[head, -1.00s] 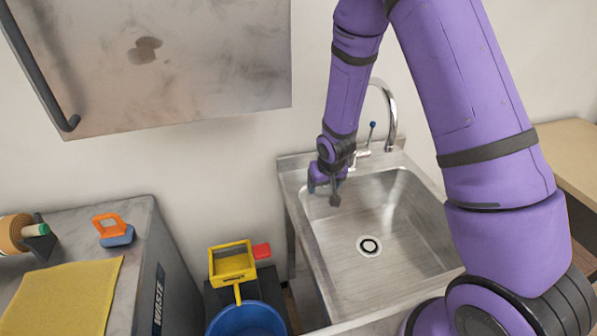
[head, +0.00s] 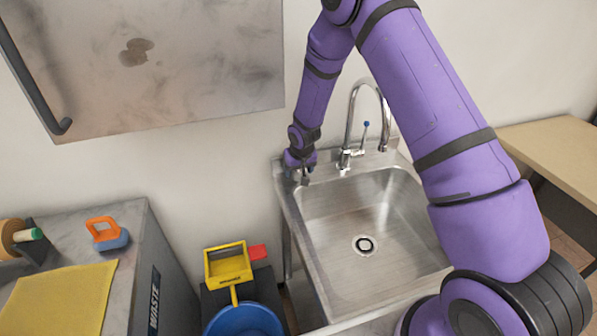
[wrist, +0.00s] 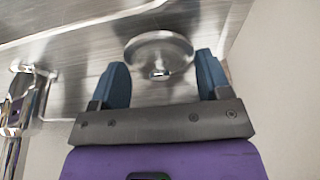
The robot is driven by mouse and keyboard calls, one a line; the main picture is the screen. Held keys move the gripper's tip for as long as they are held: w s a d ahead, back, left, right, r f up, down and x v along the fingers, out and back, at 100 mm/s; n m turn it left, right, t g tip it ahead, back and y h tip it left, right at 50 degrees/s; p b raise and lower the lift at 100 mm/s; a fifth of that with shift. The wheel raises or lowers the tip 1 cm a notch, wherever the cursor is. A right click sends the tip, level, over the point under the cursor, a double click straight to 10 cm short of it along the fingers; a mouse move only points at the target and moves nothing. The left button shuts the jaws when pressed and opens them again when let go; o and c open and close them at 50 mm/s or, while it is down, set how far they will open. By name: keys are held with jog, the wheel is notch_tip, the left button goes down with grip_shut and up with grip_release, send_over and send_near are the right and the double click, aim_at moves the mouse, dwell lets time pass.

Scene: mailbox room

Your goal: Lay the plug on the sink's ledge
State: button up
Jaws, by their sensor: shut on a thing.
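The plug (wrist: 160,48) is a round shiny metal disc in the wrist view, between the blue fingertips of my gripper (wrist: 162,66). My gripper is shut on it. In the head view my gripper (head: 301,176) points down over the back left corner of the sink's ledge (head: 300,215), left of the faucet. The plug is too small there to make out clearly. I cannot tell whether it touches the ledge.
The wall is close behind. A yellow dustpan (head: 228,264) and a blue bucket (head: 245,322) are left of the sink. A grey cabinet (head: 135,235) stands further left.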

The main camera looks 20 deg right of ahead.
jog(key=shift+f, duration=0.4)
jog(key=shift+f, duration=0.15)
jog(key=o, duration=0.9)
jog(key=v, duration=1.2)
jog(key=shift+r, duration=0.2)
